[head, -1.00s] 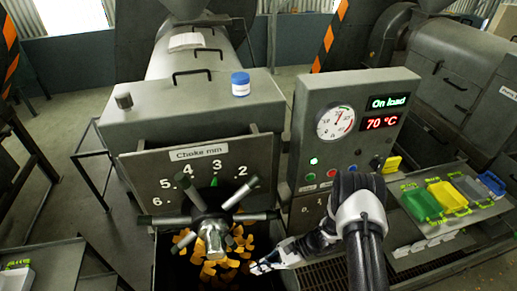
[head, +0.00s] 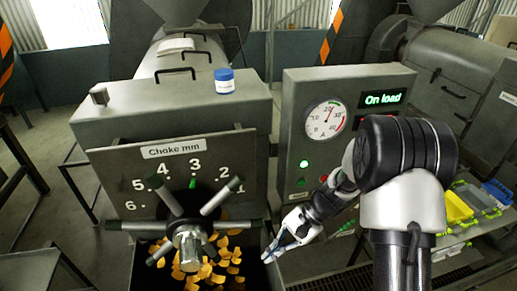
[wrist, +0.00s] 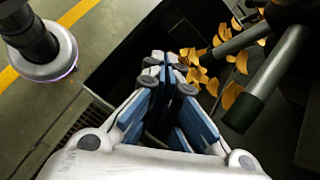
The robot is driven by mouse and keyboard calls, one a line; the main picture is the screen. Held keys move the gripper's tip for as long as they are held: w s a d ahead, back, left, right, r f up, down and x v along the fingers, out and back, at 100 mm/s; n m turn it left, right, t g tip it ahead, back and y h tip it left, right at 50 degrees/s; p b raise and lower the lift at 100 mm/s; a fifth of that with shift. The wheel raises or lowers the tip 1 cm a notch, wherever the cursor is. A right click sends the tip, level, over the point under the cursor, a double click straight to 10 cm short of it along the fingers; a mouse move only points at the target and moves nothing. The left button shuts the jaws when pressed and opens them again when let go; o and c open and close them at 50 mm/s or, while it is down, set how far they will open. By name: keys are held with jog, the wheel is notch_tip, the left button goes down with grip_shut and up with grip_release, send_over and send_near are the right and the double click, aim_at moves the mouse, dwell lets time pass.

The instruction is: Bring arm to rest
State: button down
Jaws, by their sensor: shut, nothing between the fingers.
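My gripper (head: 287,240) is in the lower middle of the head view, at the right edge of the dark bin under the choke wheel. It is empty. In the wrist view my gripper (wrist: 168,75) has its fingertips together over the dark bin. My arm rises large on the right of the head view and hides part of the control panel. The spoked choke wheel (head: 188,238) is left of my gripper, apart from it, on the press marked "Choke mm". Its green pointer is near 3.
The control panel (head: 296,110) has a gauge and a green "On load" display. Yellow-orange cake pieces (head: 222,255) lie in the bin (wrist: 115,70). Wheel spokes (wrist: 262,80) are close right of my gripper.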

jog(key=s+d+r+n+t+h+b, duration=0.3)
jog(key=s+d+r+n+h+b, duration=0.2)
jog(key=s+r+b, duration=0.3)
jog(key=s+d+f+n+t+h+b, duration=0.1)
jog(key=s+d+n+t+b, duration=0.1)
jog(key=s+b, duration=0.2)
jog(key=s+d+f+n+t+h+b, duration=0.1)
jog(key=s+d+f+t+h+b, duration=0.1)
jog(key=s+b, duration=0.3)
jog(key=shift+s+d+f+n+t, duration=0.3)
jog(key=shift+s+d+n+t, duration=0.1)
jog(key=shift+s+d, duration=0.35)
jog(key=shift+s+a, duration=0.1)
